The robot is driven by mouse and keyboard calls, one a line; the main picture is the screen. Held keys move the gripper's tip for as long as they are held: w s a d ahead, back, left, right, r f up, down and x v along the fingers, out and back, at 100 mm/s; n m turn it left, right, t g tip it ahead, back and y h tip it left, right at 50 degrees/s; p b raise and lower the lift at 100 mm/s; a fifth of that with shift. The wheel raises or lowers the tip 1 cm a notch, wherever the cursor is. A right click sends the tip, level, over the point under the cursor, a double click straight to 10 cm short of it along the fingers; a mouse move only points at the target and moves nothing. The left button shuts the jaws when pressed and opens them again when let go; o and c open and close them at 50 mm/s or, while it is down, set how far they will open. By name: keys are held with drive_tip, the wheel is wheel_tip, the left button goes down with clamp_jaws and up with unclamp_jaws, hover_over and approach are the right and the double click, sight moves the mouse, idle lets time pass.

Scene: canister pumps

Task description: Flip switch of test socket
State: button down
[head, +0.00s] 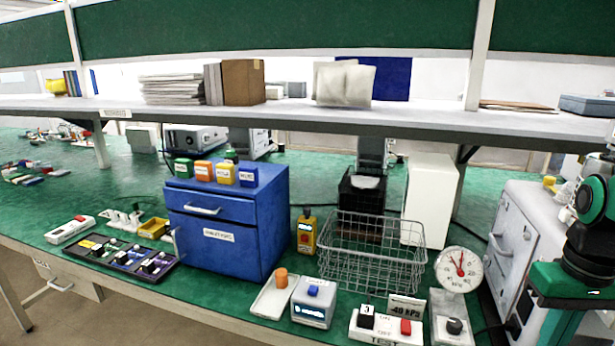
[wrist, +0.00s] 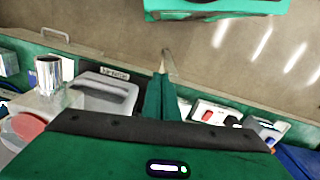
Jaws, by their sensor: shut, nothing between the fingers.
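The test socket (head: 385,333) is a white block at the front edge of the green bench, partly cut off by the bottom of the head view. It carries a red switch (head: 405,327) on its right and a black plug-like piece (head: 366,316) on its left. In the wrist view the socket (wrist: 220,108) lies right of my gripper (wrist: 163,90), with the red switch (wrist: 207,116) visible. My gripper is shut and empty, apart from the socket. Which way the switch is tipped is too small to tell.
A round gauge (head: 459,269) stands behind a black knob unit (head: 454,327) right of the socket. A blue-buttoned box (head: 313,302) stands to its left, a wire basket (head: 370,255) behind. A grey machine (head: 515,240) crowds the right. Open floor (wrist: 120,35) lies beyond the bench edge.

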drive_tip(key=c, duration=2.1)
unclamp_jaws()
drive_tip(key=s+m, duration=0.1)
drive_tip(key=s, duration=0.1)
drive_tip(key=s+d+f+m, duration=0.1)
drive_tip(key=m, duration=0.1)
drive_tip(key=s+m, duration=0.1)
drive_tip(key=s, duration=0.1)
drive_tip(key=shift+s+d+f, duration=0.25)
drive_tip(key=shift+s+d, duration=0.05)
drive_tip(key=o, duration=0.5)
drive_tip(key=shift+s+m, duration=0.15)
drive_tip(key=shift+m, duration=0.15)
drive_tip(key=shift+c, duration=0.2)
drive_tip(key=shift+o, duration=0.3)
drive_tip(key=shift+h, duration=0.3)
drive_tip(key=w, duration=0.3)
drive_tip(key=w+r, duration=0.1)
drive_tip(key=w, duration=0.1)
drive_tip(key=shift+w+a, duration=0.3)
drive_tip(key=shift+a, duration=0.1)
drive_tip(key=n, duration=0.3)
hover_over(406, 321)
wheel_tip(406, 321, down, 4)
wheel_tip(406, 321, down, 10)
drive_tip(key=shift+s+r, duration=0.1)
